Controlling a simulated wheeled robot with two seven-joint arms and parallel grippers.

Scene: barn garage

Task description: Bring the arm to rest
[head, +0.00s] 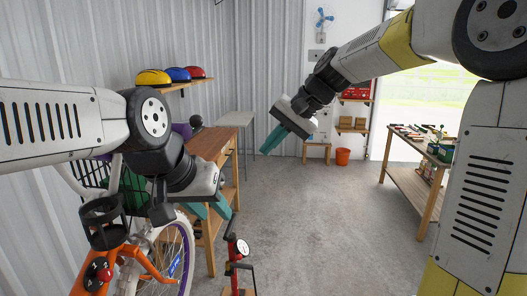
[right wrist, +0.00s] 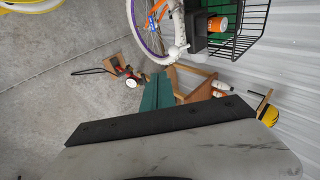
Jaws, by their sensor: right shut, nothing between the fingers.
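My right gripper (head: 266,147) hangs in the air near the middle of the head view, its teal fingers together and empty, pointing down and left. In the right wrist view its shut fingers (right wrist: 157,88) show above the dark gripper edge. My left gripper (head: 219,214) is at lower left in the head view, beside the wooden workbench and above the bicycle's wheel. Its teal fingers stand apart, with nothing seen between them.
A wooden workbench (head: 215,143) and an orange bicycle (head: 150,262) with a basket stand at left. A red floor pump (head: 234,264) stands near the bench. A tool table (head: 410,187) is at right. The middle floor is clear.

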